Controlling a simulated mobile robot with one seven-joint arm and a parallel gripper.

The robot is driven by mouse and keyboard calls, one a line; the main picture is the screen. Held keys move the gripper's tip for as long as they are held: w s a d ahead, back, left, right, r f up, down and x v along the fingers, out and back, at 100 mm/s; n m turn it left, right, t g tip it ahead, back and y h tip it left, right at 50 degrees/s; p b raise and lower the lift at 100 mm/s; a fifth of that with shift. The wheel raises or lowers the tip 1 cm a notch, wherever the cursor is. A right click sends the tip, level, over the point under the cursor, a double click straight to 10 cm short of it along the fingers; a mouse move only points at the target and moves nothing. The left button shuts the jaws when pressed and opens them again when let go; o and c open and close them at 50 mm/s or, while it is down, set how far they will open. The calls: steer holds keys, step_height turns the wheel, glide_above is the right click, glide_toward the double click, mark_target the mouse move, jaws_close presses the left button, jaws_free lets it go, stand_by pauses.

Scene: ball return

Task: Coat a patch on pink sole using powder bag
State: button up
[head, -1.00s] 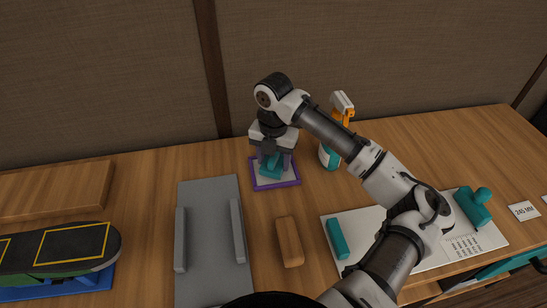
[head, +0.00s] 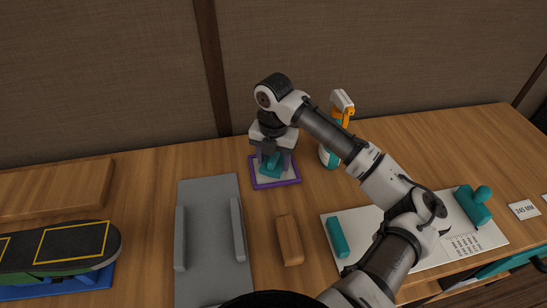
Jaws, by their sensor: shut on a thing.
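My gripper (head: 272,158) points down at the back middle of the table, over a small plate with a purple border (head: 262,186). It is shut on a teal object (head: 271,169) that sits on this plate. The fingers partly hide the object, and I cannot tell for certain whether it is the powder bag. I cannot make out a pink sole in this view.
A grey tray with two rails (head: 212,285) and a tan block (head: 289,240) lie in front. A skateboard (head: 65,250) is at left. A spray bottle (head: 330,155) stands right of my gripper. A white sheet (head: 462,245) bears teal tools (head: 337,237).

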stand_by(0.4)
steer(key=shift+r+p, duration=2.8)
steer(key=shift+r, duration=0.7)
steer(key=shift+s+f, duration=0.1)
